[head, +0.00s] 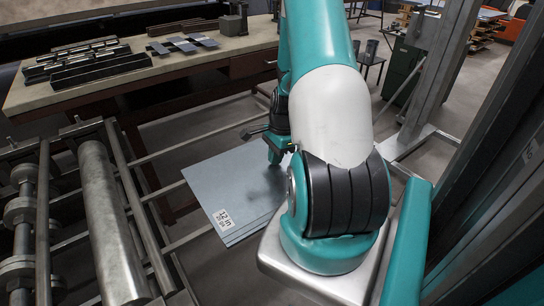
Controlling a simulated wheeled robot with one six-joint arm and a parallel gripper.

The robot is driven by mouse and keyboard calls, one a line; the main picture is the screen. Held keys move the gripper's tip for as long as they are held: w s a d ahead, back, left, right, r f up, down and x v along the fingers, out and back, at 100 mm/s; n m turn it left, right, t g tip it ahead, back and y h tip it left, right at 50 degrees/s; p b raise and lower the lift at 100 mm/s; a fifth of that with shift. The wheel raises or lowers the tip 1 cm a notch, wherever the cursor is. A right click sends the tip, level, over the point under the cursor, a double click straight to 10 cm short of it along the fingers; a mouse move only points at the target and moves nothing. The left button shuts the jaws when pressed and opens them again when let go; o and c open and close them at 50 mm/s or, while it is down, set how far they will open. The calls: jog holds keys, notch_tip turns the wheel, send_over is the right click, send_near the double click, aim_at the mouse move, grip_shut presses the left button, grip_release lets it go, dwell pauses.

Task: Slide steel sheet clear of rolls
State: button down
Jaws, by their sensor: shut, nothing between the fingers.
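A flat grey steel sheet (228,182) with a white "12 in" label lies to the right of the rolls. Extra edges along its near side suggest more than one layer. Its right part is hidden behind my arm. A thick steel roll (108,225) stands in the machine frame at left, with a visible gap between it and the sheet. My gripper (274,152) is over the sheet's far right part, partly hidden by my arm. It is shut with nothing held; I cannot tell whether it touches the sheet.
A ribbed roller shaft (22,235) lies left of the thick roll. Thin frame rails run between the rolls and the sheet. A workbench (140,70) with dark metal parts stands behind. A grey steel post (440,70) rises at right. Open floor shows beyond the sheet.

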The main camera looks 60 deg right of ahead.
jog(key=shift+r, duration=0.3)
jog(key=s+d+b, duration=0.3)
jog(key=s+d, duration=0.3)
jog(key=d, duration=0.5)
jog(key=s+d+b, duration=0.3)
jog(key=s+d, duration=0.3)
jog(key=d, duration=0.5)
jog(key=shift+w+a+r, duration=0.1)
